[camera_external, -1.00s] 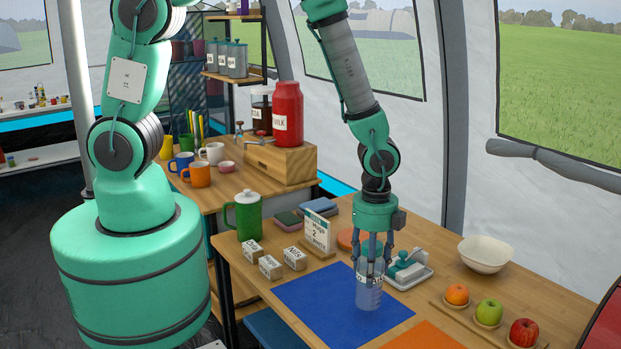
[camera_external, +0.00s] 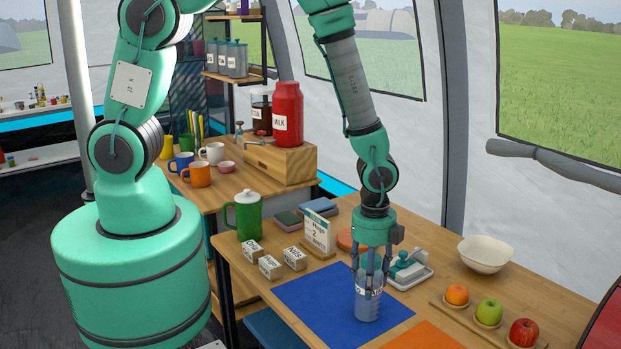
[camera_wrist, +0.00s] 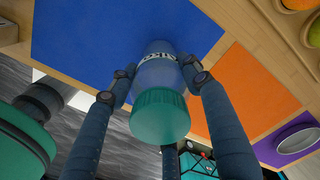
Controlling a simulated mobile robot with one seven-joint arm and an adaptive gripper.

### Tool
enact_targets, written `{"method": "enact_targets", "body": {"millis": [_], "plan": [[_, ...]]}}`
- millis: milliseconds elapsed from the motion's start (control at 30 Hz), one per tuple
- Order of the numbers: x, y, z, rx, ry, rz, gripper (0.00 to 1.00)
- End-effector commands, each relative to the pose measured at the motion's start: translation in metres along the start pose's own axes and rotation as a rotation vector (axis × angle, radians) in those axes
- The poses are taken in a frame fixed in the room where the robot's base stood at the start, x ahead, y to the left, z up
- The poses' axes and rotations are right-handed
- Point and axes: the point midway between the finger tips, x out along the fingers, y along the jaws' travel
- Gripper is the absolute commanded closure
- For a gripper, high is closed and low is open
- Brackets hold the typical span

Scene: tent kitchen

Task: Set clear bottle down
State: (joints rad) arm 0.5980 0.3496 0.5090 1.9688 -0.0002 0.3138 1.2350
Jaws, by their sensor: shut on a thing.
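The clear bottle (camera_external: 368,308) is upright, with a pale band around it. In the external view it is over the right part of the blue mat (camera_external: 318,292), its base at or just above the mat; I cannot tell if it touches. My gripper (camera_external: 371,282) points straight down from above and is shut on the bottle, its fingers around the upper body. In the wrist view the bottle's green cap (camera_wrist: 160,117) sits between the fingers, with the clear body (camera_wrist: 158,72) beyond it against the blue mat (camera_wrist: 100,40).
An orange mat (camera_external: 425,337) lies just right of the blue mat. A butter dish (camera_external: 410,270) stands close behind my gripper. Small labelled blocks (camera_external: 270,266), a sign (camera_external: 319,232) and a green pot (camera_external: 248,215) stand left; fruit (camera_external: 489,312) and a white bowl (camera_external: 485,254) right.

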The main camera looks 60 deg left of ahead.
Motion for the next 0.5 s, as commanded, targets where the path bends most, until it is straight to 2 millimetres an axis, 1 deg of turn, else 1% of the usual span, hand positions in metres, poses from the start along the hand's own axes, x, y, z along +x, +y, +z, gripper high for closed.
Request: {"method": "enact_targets", "body": {"millis": [133, 167, 200, 233, 500], "plan": [[0.0036, 0.0000, 0.0000, 0.000, 0.000, 0.000, 0.78], [0.0029, 0.0000, 0.0000, 0.000, 0.000, 0.000, 0.46], [0.0027, 0.0000, 0.0000, 0.000, 0.000, 0.000, 0.38], [0.0026, 0.0000, 0.0000, 0.000, 0.000, 0.000, 0.33], [0.0025, 0.0001, 0.0000, 0.000, 0.000, 0.000, 0.33]]}}
